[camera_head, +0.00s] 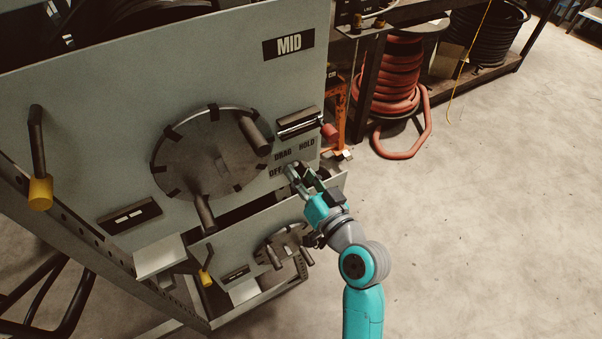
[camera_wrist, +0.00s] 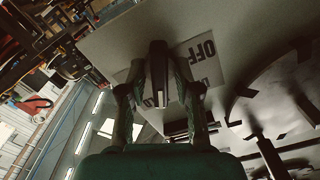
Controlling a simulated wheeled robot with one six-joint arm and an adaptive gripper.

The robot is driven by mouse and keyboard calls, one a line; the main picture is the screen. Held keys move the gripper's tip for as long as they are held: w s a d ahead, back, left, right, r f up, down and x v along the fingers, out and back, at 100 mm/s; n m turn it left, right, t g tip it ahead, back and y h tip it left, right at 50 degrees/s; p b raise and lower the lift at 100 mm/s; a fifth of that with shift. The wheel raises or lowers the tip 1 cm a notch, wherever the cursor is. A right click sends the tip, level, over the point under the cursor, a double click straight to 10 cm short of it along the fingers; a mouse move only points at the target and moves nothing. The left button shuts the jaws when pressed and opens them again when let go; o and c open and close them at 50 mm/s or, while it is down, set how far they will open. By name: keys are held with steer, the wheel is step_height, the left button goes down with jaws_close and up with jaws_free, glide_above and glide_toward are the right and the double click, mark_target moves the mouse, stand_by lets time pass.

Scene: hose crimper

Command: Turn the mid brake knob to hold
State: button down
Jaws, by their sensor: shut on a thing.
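The grey panel labelled MID (camera_head: 289,45) carries the OFF, DRAG and HOLD label (camera_head: 284,155) low on its right side. My gripper (camera_head: 298,172) is at this label, just below DRAG and right of OFF. In the wrist view, the dark bar-shaped mid brake knob (camera_wrist: 159,72) stands between my two fingers, and they are shut on it. The OFF lettering (camera_wrist: 196,50) shows upside down right of the knob; the other words are mostly hidden. In the head view my fingers hide the knob. I cannot tell which word it points to.
A round disc with handles (camera_head: 210,155) is left of my gripper. A silver bar (camera_head: 298,122) and a red knob (camera_head: 329,132) are above it. A lower disc (camera_head: 284,245) sits below. A red hose reel (camera_head: 394,85) stands behind. The floor at right is clear.

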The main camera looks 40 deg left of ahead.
steer(key=shift+m, duration=0.7)
steer(key=c, duration=1.1)
jaws_free()
steer(key=shift+c, duration=0.2)
steer(key=shift+d, duration=0.15)
steer(key=v, duration=1.1)
steer(key=shift+s+d, duration=0.2)
steer(key=shift+d, duration=0.15)
steer(key=shift+f, duration=0.1)
